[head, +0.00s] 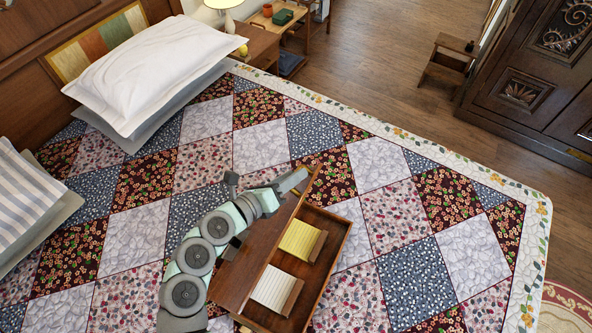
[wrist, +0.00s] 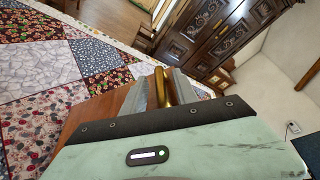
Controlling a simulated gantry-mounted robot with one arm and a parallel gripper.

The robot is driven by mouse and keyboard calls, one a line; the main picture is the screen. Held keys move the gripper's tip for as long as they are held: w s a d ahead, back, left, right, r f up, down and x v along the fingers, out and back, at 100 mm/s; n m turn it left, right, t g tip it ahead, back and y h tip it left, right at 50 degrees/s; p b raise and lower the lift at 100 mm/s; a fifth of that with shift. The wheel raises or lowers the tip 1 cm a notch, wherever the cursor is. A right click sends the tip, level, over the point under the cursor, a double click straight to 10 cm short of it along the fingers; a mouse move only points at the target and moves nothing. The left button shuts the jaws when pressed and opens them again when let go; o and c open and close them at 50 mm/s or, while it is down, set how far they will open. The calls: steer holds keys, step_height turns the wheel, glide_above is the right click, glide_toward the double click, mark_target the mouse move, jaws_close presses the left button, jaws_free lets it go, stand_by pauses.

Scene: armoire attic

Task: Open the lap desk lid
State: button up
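The lap desk (head: 334,252) is a brown wooden box on the quilted bed. Its wooden lid (head: 258,250) stands raised along the left side, and the inside shows. Inside lie a yellow ridged block (head: 298,240) and a cream one (head: 271,287), each with a wooden part. My gripper (head: 298,178) is at the far end of the lid, on its left side; whether it touches the lid is unclear. Brown wood (wrist: 95,115) shows left of the fingers.
White pillows (head: 150,75) lie at the bed's head, and striped ones (head: 30,195) at the left edge. The patchwork quilt (head: 410,270) right of the desk is clear. A carved armoire (head: 530,90) and a small wooden step stool (head: 447,65) stand beyond the bed.

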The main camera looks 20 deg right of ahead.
steer(key=shift+x, duration=0.9)
steer(key=shift+s, duration=0.1)
jaws_close()
stand_by(0.8)
